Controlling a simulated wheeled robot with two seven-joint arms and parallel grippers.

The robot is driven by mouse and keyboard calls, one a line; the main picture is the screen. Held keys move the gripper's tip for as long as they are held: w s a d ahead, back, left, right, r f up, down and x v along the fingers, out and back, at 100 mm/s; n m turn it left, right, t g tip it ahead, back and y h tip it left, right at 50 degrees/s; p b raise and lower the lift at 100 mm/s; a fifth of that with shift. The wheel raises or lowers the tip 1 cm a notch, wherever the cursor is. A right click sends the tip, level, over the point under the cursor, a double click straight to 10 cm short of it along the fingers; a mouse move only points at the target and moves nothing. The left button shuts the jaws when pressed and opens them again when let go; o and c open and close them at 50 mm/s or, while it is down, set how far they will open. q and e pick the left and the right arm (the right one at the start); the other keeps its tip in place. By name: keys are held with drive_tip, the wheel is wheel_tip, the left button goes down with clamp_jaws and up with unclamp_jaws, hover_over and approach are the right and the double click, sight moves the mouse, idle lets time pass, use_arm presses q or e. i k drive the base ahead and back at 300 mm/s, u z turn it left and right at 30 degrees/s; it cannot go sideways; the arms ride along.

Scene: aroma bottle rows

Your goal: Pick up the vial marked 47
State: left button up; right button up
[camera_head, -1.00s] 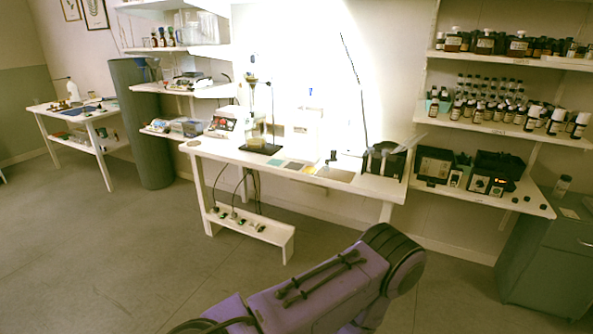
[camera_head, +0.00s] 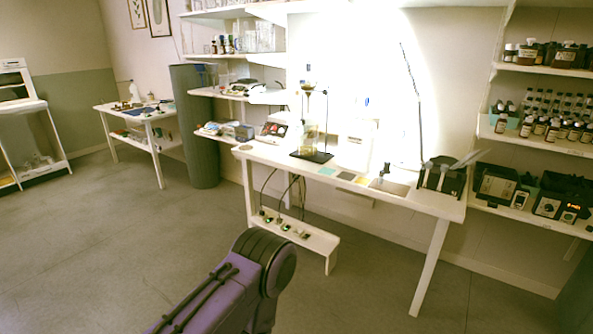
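Several small dark vials with white labels (camera_head: 552,130) stand in rows on the middle shelf (camera_head: 545,141) at the right. Their markings are too small to read, so I cannot tell which is 47. A row of clear, dark-capped vials (camera_head: 560,101) stands behind them. Larger brown bottles (camera_head: 528,53) stand on the shelf above. One purple arm link of mine shows at the bottom. Neither gripper is in view.
A white bench (camera_head: 345,180) with a glass apparatus (camera_head: 310,120) and a black holder (camera_head: 441,178) stands ahead. Black instruments (camera_head: 495,184) sit on the low right shelf. A grey-green cylinder (camera_head: 196,125) stands at left. The grey floor in front is clear.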

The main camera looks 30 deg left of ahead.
sight(381, 173)
drive_tip(key=u, duration=0.2)
drive_tip(key=i, duration=0.5)
drive_tip(key=z, duration=0.55)
drive_tip(key=i, duration=0.95)
drive_tip(key=z, duration=0.1)
